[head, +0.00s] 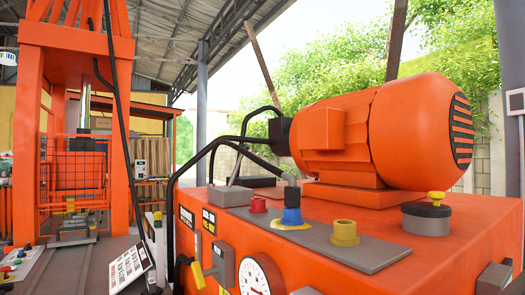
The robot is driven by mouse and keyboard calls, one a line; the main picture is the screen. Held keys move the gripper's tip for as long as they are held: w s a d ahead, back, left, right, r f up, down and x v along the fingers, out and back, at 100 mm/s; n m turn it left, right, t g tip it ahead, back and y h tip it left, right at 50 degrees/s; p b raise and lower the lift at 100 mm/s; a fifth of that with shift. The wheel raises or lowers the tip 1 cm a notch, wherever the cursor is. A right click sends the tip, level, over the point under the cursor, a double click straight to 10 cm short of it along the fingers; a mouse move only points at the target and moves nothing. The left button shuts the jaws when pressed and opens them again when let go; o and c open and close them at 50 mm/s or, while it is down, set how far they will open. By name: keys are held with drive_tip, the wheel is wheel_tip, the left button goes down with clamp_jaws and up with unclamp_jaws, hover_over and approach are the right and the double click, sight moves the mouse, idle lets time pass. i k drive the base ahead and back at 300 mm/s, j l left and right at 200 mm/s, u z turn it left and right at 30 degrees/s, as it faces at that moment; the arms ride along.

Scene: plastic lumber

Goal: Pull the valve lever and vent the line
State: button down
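A yellow lever (197,274) sticks out to the left of a grey valve block (222,262) on the front of the orange power unit (400,262). It is the likeliest valve lever, but no label on it can be read. A round white pressure gauge (255,281) is just right of it, its lower part cut off by the picture's edge. A black hose (172,215) curves down from above to the left of the lever. My gripper is not in view.
An orange motor (375,130) sits on the unit. A blue fitting (291,215), red cap (258,204) and yellow cap (345,233) stand on its top plate. An orange press (72,50) with a mesh guard (75,185) is at left. A tilted sign (130,265) stands between.

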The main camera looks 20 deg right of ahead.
sight(245, 146)
drive_tip(key=j+z, duration=0.15)
drive_tip(key=z, duration=0.25)
drive_tip(key=i+j+z, duration=0.1)
drive_tip(key=j+z, duration=0.25)
drive_tip(key=z, duration=0.4)
drive_tip(key=j+z, duration=0.1)
drive_tip(key=j, duration=0.35)
drive_tip(key=k+j+z, duration=0.15)
drive_tip(key=j, duration=0.25)
drive_tip(key=j+z, duration=0.1)
drive_tip(key=j, duration=0.35)
drive_tip(key=k+j+z, duration=0.1)
drive_tip(key=j, duration=0.3)
drive_tip(key=k+j+z, duration=0.1)
drive_tip(key=j, duration=0.35)
drive_tip(key=k+j+z, duration=0.15)
drive_tip(key=j, duration=0.25)
drive_tip(key=k+j, duration=0.1)
drive_tip(key=j, duration=0.45)
drive_tip(key=k, duration=0.05)
